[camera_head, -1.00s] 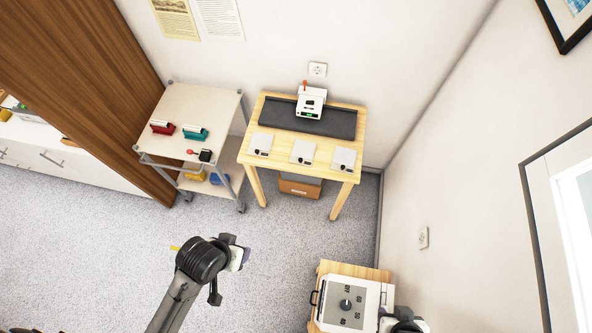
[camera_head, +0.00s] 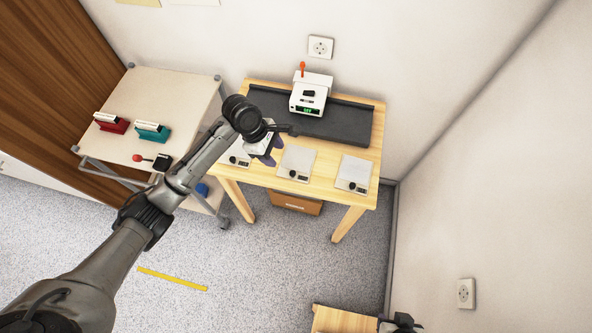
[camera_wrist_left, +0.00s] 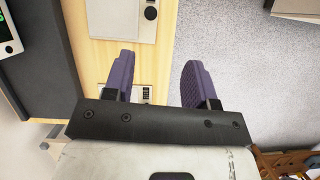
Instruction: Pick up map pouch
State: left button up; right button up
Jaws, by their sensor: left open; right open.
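I cannot pick out a map pouch for certain. Three flat pale pads lie along the front of the wooden table: a left one (camera_head: 236,160), a middle one (camera_head: 296,162) and a right one (camera_head: 354,173), each with small dark details at its front. My left gripper (camera_head: 268,152) is above the table's front left, partly covering the left pad. In the left wrist view its purple fingers (camera_wrist_left: 160,85) are apart with nothing between them; the middle pad (camera_wrist_left: 120,20) lies ahead. My right gripper (camera_head: 400,322) shows only partly at the bottom edge, its fingertips hidden.
A white device (camera_head: 310,95) with a green display stands on a dark tray (camera_head: 345,119) at the table's back. A cart (camera_head: 160,88) at left carries a red tool (camera_head: 111,123) and a teal tool (camera_head: 152,132). A box (camera_head: 296,202) sits under the table.

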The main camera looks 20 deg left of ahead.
pick_arm(q)
jog(key=b, duration=0.3)
send_over(293, 173)
jog(key=a, duration=0.2)
jog(key=shift+n, duration=0.4)
jog(key=f, duration=0.8)
jog(key=shift+s+a, duration=0.1)
jog(key=shift+s, duration=0.15)
jog(key=shift+w+b+x, duration=0.2)
jog(key=shift+b+x, duration=0.6)
jog(key=shift+x, duration=1.45)
jog(key=shift+f, duration=0.45)
jog(key=shift+r, duration=0.1)
grip_shut()
jog(key=shift+r, duration=0.1)
